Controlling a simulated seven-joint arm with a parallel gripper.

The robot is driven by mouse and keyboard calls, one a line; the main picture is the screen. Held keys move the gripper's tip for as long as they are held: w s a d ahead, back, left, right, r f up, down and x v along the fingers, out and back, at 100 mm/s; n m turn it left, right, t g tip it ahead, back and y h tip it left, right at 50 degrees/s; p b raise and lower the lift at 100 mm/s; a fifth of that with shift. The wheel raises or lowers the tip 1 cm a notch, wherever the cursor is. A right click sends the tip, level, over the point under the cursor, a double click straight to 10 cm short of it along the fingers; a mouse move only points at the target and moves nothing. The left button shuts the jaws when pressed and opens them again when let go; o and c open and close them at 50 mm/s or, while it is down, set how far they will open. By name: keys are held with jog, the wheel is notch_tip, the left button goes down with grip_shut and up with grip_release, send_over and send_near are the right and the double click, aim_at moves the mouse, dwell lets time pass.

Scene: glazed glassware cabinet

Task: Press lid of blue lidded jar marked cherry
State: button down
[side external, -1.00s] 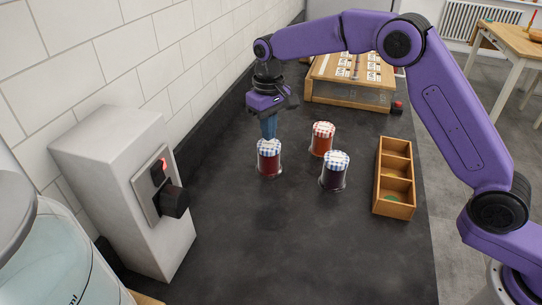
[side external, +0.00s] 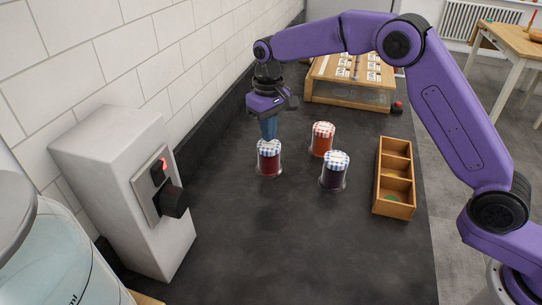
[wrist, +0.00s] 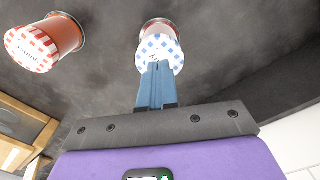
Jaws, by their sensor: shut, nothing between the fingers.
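A glass jar with a blue-and-white checked lid and dark red contents (side external: 269,164) stands upright on the dark counter. My gripper (side external: 269,138) is shut and empty, pointing down with its blue fingertips at the top of this lid. In the wrist view, the fingertips (wrist: 156,68) overlap the checked lid (wrist: 160,50) and hide part of its writing, so I cannot read it. The tips seem to touch the lid. A second jar with a blue checked lid (side external: 335,175) and very dark contents stands to the right and nearer the camera.
A jar with a red checked lid (side external: 322,144) stands behind and between the blue-lidded ones. A wooden compartment box (side external: 379,180) lies at right. A grey dispenser-like block (side external: 120,185) stands at left by the tiled wall.

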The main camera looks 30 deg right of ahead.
jog(key=shift+f, duration=0.75)
dwell(0.4)
notch_tip(320, 180, up, 8)
dwell(0.9)
